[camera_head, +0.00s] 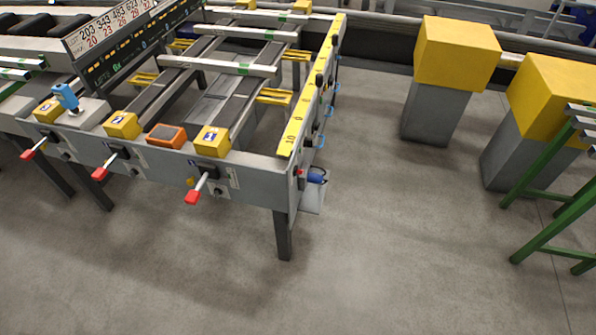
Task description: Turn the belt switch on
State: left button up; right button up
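The runout table (255,165) stands at the left and centre, with no part of it marked clearly enough to tell which is the belt switch. Three red-tipped levers stick out from its front rail: a left one (33,149), a middle one (104,167) and a right one (196,190). All three slope down toward me. A blue handle (66,97) stands upright on a grey block at the left. A small red part (300,172) shows at the table's right corner. Neither of my grippers is in view.
Yellow boxes with blue labels, such as the right one (212,141), and an orange block (166,136) sit on the front rail. Yellow-topped grey posts (455,55) and a green frame (552,220) stand at right. The floor in front is clear.

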aim_at(296, 171)
jog(key=u, duration=0.55)
jog(key=i+l+u, duration=0.1)
jog(key=l+u, duration=0.15)
jog(key=u, duration=0.25)
jog(key=l+u, duration=0.3)
jog(key=u, duration=0.15)
jog(key=l+u, duration=0.35)
jog(key=u, duration=0.15)
jog(key=l+u, duration=0.3)
jog(key=u, duration=0.2)
jog(key=k+l+u, duration=0.1)
jog(key=l+u, duration=0.15)
jog(key=u, duration=0.2)
